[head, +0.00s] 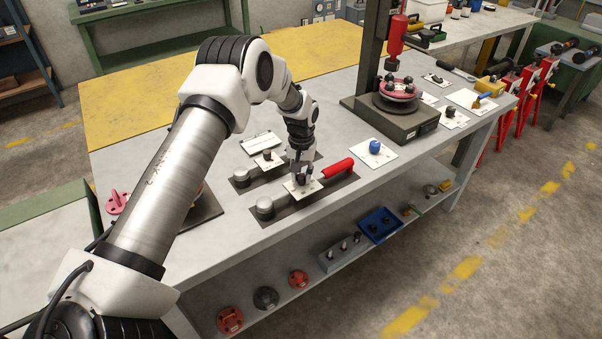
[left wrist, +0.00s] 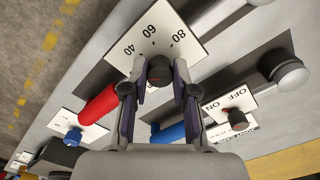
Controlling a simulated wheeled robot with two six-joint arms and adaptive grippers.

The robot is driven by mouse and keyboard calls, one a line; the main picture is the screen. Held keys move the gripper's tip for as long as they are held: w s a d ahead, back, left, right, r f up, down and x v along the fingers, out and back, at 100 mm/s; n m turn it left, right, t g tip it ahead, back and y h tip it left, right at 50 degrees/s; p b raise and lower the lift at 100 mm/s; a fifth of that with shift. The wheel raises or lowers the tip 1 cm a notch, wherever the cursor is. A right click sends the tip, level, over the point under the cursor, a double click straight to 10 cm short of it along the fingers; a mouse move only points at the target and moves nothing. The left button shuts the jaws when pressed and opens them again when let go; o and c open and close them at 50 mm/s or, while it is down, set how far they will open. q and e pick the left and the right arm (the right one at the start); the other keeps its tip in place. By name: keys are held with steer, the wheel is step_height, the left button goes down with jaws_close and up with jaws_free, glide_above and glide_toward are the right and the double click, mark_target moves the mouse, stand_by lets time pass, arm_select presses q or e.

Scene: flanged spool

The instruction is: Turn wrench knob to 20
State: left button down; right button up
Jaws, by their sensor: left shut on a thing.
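The torque wrench with the red handle (head: 338,168) lies on a dark mat on the bench. Its white dial plate (head: 291,190) also shows in the left wrist view (left wrist: 190,25), with 40, 60 and 80 readable. No 20 shows; part of the plate is behind my gripper. The dark round knob (left wrist: 159,66) sits on this plate. My left gripper (head: 301,179) reaches down to the plate and is shut on the knob, one finger on each side in the left wrist view. The knob's pointer direction cannot be told. My right gripper is not in view.
A second wrench with a blue handle (left wrist: 170,132) lies alongside, with an OFF/ON plate (left wrist: 225,103) and its own knob. A blue knob on a white card (head: 375,147) stands to the right. A press-like stand (head: 392,115) stands farther back.

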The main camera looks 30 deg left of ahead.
mark_target(302, 175)
arm_select(q)
steer(key=shift+f+n+p, duration=0.1)
steer(key=shift+n+p, duration=0.2)
steer(key=shift+n, duration=1.9)
steer(key=c, duration=1.2)
jaws_free()
steer(key=o, duration=0.3)
steer(key=shift+w, duration=0.1)
steer(key=shift+w+a+f, duration=0.1)
steer(key=shift+f, duration=0.05)
steer(key=shift+r, duration=0.4)
step_height(302, 175, up, 11)
